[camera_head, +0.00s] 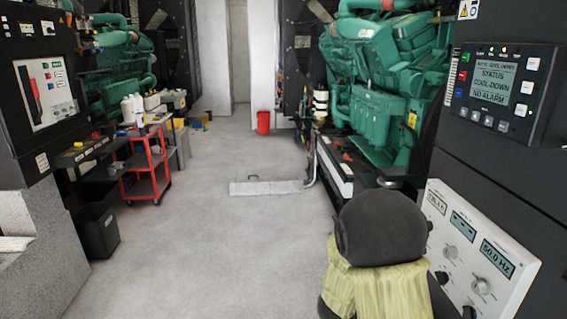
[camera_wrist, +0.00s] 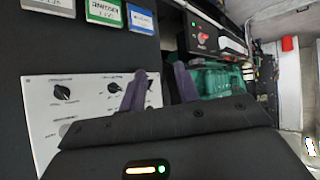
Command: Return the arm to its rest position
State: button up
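My arm (camera_head: 382,228) shows at the lower right of the head view, a dark rounded link above a yellowish sleeve. It stands just in front of the white knob panel (camera_head: 478,262) on the right cabinet. My gripper is not visible in the head view. In the wrist view my gripper (camera_wrist: 160,88) shows two purple-grey fingers, apart, with nothing seen between them. The white knob panel (camera_wrist: 92,100) lies behind and left of the fingers there. I cannot tell the exact gap between fingers and panel.
A controller screen (camera_head: 493,82) reads "COOL-DOWN". Green gensets stand right (camera_head: 375,85) and left (camera_head: 120,70). A red cart (camera_head: 147,172) and black bin (camera_head: 97,230) stand left. A metal plate (camera_head: 266,188) and red bucket (camera_head: 263,122) are on the floor. The middle floor is otherwise clear.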

jog(key=s+a+r+n+g+y, duration=0.1)
jog(key=s+a+r+n+y, duration=0.25)
jog(key=s+a+y, duration=0.3)
jog(key=s+n+g, duration=0.3)
jog(key=s+g, duration=0.1)
jog(key=s, duration=0.9)
jog(key=shift+d+r+g, duration=0.25)
jog(key=shift+g, duration=0.05)
